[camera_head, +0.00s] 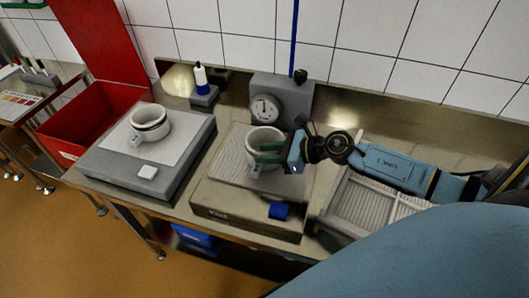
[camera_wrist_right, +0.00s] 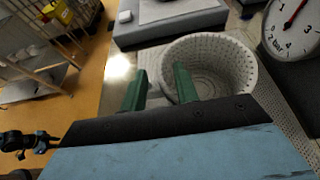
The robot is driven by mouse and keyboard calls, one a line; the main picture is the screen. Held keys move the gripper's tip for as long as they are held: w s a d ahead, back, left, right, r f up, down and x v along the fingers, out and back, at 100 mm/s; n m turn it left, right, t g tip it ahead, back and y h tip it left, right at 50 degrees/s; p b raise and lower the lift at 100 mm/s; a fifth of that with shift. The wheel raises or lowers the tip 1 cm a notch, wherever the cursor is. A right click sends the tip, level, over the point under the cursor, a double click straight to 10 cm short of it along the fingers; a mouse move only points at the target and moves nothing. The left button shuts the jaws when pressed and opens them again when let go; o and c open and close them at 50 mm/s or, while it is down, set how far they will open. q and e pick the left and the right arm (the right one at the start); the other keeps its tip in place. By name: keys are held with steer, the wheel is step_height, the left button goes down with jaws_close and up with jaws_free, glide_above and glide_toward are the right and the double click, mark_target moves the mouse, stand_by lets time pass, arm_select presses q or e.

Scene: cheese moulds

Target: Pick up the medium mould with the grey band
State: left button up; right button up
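A white perforated mould (camera_head: 262,136) stands upright on a ribbed board (camera_head: 222,160) in the middle of the bench. No grey band is clear on it. My right gripper (camera_head: 268,152) is at this mould, coming in from the right. In the right wrist view its green fingers (camera_wrist_right: 160,88) are apart, one over the inside of the mould (camera_wrist_right: 228,62) and one outside, with the near wall between them. I cannot tell whether they touch it. Another white mould (camera_head: 150,117) with a dark grey band stands on a white sheet at left.
A dial gauge (camera_head: 265,108) stands close behind the middle mould. A blue block (camera_head: 279,210) sits at the board's front. A red crate (camera_head: 88,118) is at far left, a white bottle (camera_head: 201,77) at the back, a ribbed tray (camera_head: 365,205) at right.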

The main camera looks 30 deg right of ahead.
jaws_close()
